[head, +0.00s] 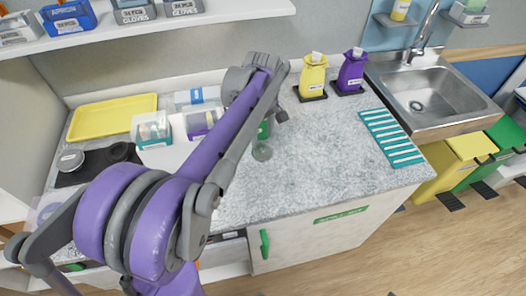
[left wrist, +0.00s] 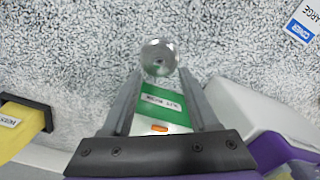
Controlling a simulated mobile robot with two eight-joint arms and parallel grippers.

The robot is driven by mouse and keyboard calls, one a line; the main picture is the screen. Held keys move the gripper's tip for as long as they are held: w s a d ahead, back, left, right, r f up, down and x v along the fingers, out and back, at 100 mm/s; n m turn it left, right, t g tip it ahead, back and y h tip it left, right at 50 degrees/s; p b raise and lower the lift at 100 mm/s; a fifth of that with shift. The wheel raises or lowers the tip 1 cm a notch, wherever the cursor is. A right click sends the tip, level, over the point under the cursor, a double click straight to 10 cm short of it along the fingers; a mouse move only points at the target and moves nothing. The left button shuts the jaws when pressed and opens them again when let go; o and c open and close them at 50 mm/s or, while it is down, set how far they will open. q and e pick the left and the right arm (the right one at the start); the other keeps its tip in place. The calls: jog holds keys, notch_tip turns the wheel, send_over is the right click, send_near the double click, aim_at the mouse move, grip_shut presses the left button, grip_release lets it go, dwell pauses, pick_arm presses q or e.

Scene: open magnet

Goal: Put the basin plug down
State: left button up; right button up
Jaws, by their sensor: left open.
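The basin plug (head: 262,152), a small round grey disc, is on the speckled counter (head: 310,150) near the middle of the head view. In the left wrist view the plug (left wrist: 158,57) appears shiny and round, between and slightly beyond the fingertips. My left gripper (left wrist: 160,78) is open, with a finger to each side of the plug; whether either touches it I cannot tell. In the head view my purple arm hides most of the gripper. My right gripper is out of view.
Yellow (head: 312,78) and purple (head: 351,72) dispensers stand at the back. A teal ribbed mat (head: 391,138) and metal sink (head: 430,92) are to the right. The counter between plug and mat is clear.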

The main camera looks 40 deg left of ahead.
aim_at(263, 148)
pick_arm(q)
notch_tip(263, 148, down, 5)
jog(key=shift+d+f, duration=0.1)
jog(key=shift+c, duration=0.3)
grip_shut()
